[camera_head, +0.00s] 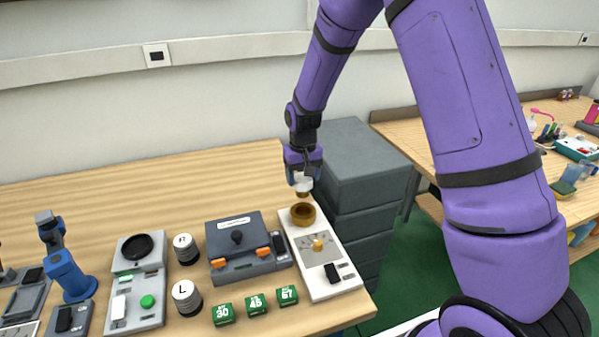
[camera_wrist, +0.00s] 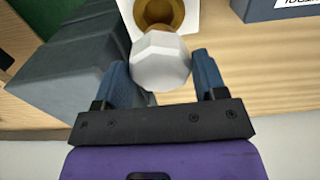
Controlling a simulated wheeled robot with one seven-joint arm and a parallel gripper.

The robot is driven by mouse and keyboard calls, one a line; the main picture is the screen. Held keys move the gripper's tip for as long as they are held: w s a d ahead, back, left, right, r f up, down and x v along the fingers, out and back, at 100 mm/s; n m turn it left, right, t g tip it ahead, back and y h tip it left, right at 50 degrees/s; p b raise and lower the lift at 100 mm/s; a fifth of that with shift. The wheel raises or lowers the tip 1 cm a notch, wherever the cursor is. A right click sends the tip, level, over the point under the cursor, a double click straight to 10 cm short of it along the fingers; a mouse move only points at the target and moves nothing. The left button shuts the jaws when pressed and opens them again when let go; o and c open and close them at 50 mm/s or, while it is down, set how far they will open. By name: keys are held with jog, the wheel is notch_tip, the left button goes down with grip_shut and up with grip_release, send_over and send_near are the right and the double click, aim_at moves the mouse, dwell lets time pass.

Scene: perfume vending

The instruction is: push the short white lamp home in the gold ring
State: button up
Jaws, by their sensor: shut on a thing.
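The short white lamp (camera_head: 303,184) is between the fingers of my gripper (camera_head: 303,178), which is shut on it. In the wrist view the lamp (camera_wrist: 161,62) shows as a white faceted body between the two blue fingers of my gripper (camera_wrist: 162,80). The gold ring (camera_head: 303,214) is on the back end of a white panel (camera_head: 322,277). In the head view the lamp is just above and behind the ring, with a gold-brown part below the white. In the wrist view the ring (camera_wrist: 158,12) is partly hidden behind the lamp. I cannot tell whether lamp and ring touch.
A dark grey box with orange clips (camera_head: 238,247) stands left of the panel. Green number blocks (camera_head: 256,305) lie in front of it. Grey drawers (camera_head: 362,165) stand beside the table on the right. The table behind the devices is clear.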

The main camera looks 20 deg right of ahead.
aim_at(303, 191)
jog(key=shift+d+f, duration=0.1)
jog(key=shift+f, duration=2.75)
jog(key=shift+s+f, duration=0.1)
jog(key=shift+f, duration=1.45)
dwell(1.6)
jog(key=o, duration=1)
jog(key=shift+r, duration=3.5)
